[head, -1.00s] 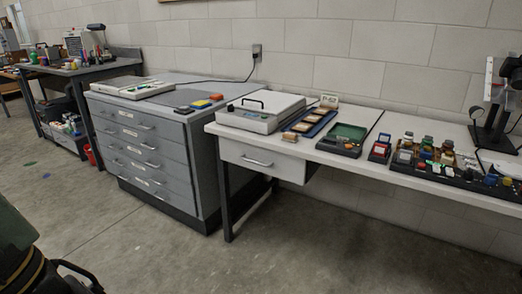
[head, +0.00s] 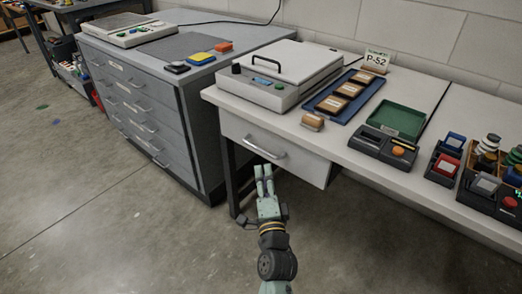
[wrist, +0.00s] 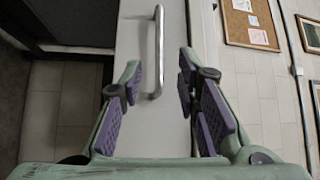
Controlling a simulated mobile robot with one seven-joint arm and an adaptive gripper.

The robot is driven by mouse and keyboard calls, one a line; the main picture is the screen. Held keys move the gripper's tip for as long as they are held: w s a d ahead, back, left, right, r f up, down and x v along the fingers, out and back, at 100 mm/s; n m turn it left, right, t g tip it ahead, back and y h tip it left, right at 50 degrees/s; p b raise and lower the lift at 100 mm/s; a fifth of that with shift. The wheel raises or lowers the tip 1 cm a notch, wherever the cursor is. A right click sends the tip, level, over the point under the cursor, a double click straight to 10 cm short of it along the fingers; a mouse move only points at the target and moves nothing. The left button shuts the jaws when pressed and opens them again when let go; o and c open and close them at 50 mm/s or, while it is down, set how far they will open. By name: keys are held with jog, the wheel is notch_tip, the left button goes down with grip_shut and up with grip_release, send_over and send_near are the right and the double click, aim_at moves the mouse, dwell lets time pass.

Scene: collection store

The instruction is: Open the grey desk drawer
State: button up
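The grey desk drawer (head: 290,158) sits under the left end of the white-topped desk and looks shut. Its silver bar handle (head: 264,147) runs across the upper part of its front. My gripper (head: 264,175) is just in front of and below the handle in the head view. In the wrist view the handle (wrist: 157,50) stands upright in the picture. My gripper's two fingers (wrist: 160,88) are apart, with the handle's lower end showing between them. Nothing is held. I cannot tell whether a finger touches the handle.
The desk top (head: 320,145) holds a white device (head: 280,75), a blue tray (head: 345,95) and a green-and-black box (head: 392,125). A grey cabinet (head: 150,105) with several drawers stands to the left. A dark desk leg (head: 230,175) is beside the drawer. The floor in front is clear.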

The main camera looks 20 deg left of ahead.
aim_at(261, 150)
jog(key=p+x, duration=0.3)
jog(key=x, duration=0.6)
jog(key=shift+w, duration=0.15)
jog(key=shift+w+a+p, duration=0.3)
jog(key=shift+w, duration=0.3)
jog(key=shift+c, duration=0.4)
grip_shut()
